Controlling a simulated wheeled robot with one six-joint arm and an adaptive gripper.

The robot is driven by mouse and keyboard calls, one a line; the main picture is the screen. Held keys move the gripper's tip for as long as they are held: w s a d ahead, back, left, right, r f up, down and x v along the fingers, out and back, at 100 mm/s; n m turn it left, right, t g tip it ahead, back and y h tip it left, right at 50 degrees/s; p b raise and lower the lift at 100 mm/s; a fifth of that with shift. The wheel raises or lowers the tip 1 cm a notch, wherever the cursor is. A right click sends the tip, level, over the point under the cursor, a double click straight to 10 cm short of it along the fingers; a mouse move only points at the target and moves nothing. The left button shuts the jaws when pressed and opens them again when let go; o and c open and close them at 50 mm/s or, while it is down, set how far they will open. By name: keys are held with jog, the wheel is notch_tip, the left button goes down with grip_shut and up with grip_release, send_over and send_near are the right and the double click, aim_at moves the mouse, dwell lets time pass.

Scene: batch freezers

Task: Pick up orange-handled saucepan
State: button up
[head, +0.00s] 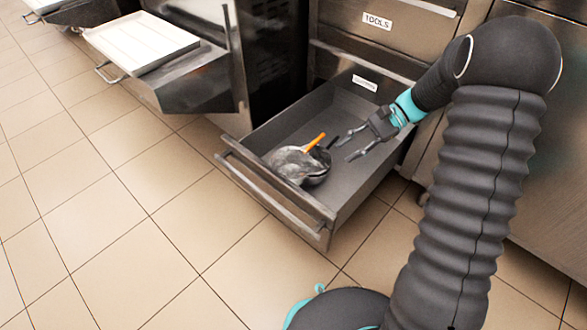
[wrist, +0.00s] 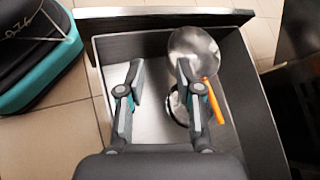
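The orange-handled saucepan (head: 290,160) lies in the open lower drawer (head: 262,138), near its front. Its orange handle (head: 315,142) points up and toward the back right. In the wrist view the saucepan's round grey metal body (wrist: 195,48) lies near the drawer's front wall, to the right of the fingers, with the orange handle (wrist: 213,100) running toward my gripper's side. My gripper (head: 348,147) is open and empty, over the drawer to the right of the saucepan and apart from it. The wrist view also shows my gripper (wrist: 160,72) with its fingers spread.
Another metal pot (head: 318,173) lies against or under the saucepan, partly hidden; its dark handle shows. The drawer's walls surround both. A closed drawer labelled TOOLS (head: 377,21) is above. An open drawer with a white tray (head: 140,42) stands at the left. Tiled floor in front is clear.

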notch_tip(320, 180, down, 5)
jog(key=w+m+y, duration=0.1)
jog(key=w+y, duration=0.1)
jog(key=w, duration=0.1)
jog(key=b, duration=0.3)
send_near(294, 180)
jog(key=shift+m, duration=0.3)
jog(key=x, duration=0.7)
jog(key=shift+w+a+f, duration=0.1)
jog(key=shift+a+f, duration=0.1)
jog(key=shift+f, duration=0.2)
jog(key=shift+y, duration=0.3)
grip_shut()
